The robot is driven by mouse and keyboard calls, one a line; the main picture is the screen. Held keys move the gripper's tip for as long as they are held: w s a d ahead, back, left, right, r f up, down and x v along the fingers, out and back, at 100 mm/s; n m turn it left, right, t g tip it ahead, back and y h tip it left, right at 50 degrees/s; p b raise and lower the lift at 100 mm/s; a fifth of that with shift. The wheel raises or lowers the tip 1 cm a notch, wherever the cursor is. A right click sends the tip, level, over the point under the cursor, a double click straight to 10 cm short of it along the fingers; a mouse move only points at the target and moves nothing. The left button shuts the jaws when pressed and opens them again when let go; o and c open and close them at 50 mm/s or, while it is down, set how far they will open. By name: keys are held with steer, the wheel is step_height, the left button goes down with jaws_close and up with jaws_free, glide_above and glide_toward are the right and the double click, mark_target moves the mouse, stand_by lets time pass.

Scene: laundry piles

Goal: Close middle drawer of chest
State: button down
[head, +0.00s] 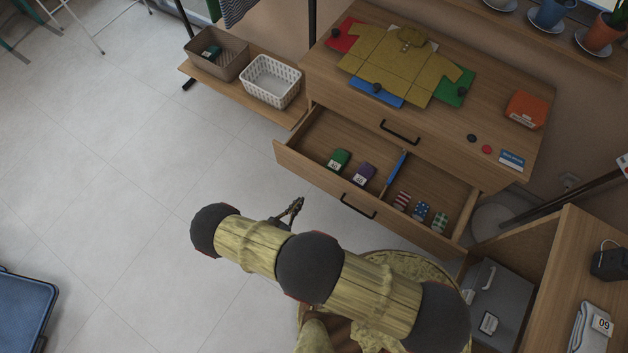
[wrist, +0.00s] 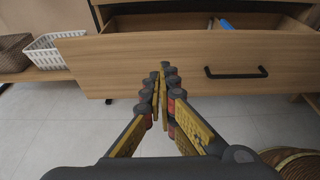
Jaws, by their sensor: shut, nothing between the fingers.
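The wooden chest (head: 440,125) stands at the upper right in the head view. Its middle drawer (head: 318,178) is pulled well out, with a black bar handle (head: 358,206) on its front. In the wrist view the drawer front (wrist: 130,62) spans the picture, with the handle (wrist: 236,73) right of centre. My gripper (head: 297,204) is shut and empty in front of the drawer. In the wrist view its fingertips (wrist: 163,70) overlap the drawer front, left of the handle. I cannot tell whether they touch it.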

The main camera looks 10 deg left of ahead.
steer(key=b, duration=0.3)
glide_toward(322, 174)
steer(key=x, duration=0.4)
steer(key=shift+w+f, duration=0.25)
steer(key=shift+w+d, duration=0.3)
steer(key=shift+w, duration=0.4)
